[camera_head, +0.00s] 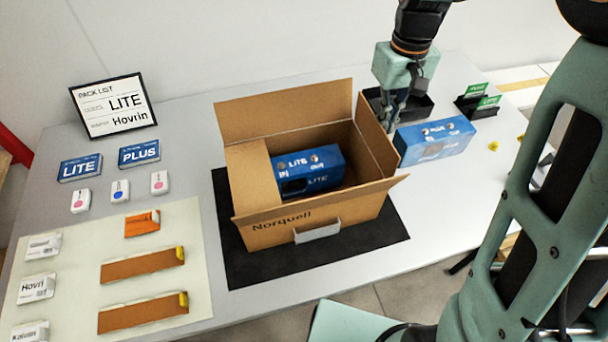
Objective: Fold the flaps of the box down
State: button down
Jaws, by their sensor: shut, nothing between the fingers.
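The open cardboard box (270,232) stands on a black mat (240,271) in the middle of the table, with "Norquell" on its front. Its back flap (285,111) stands up. The left flap (252,177) lies inward over the left part of the opening. The right flap (376,138) stands up and leans outward. The front flap (330,205) sticks outward at the rim. A blue LITE carton (312,185) lies inside. My gripper (389,122) is shut and empty, pointing down just beyond the right flap; whether it touches the flap I cannot tell.
A blue carton (435,140) lies right of the box beside my gripper, with a black tray (417,106) behind it. A pack list sign (113,106) stands at the back left. Blue cards, small white packs and brown strips lie on the left. The right front table is clear.

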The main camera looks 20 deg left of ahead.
jog(key=s+a+f+b, duration=0.3)
jog(key=s+a+f, duration=0.1)
jog(key=a, duration=0.4)
jog(key=shift+s+f, duration=0.3)
jog(key=shift+s, duration=0.4)
dwell(0.3)
jog(key=shift+f+b, duration=0.4)
jog(key=shift+f, duration=0.05)
dwell(0.7)
notch_tip(320, 180, up, 8)
jog(key=p, duration=0.6)
jog(key=shift+f, duration=0.2)
jog(key=shift+w, duration=0.1)
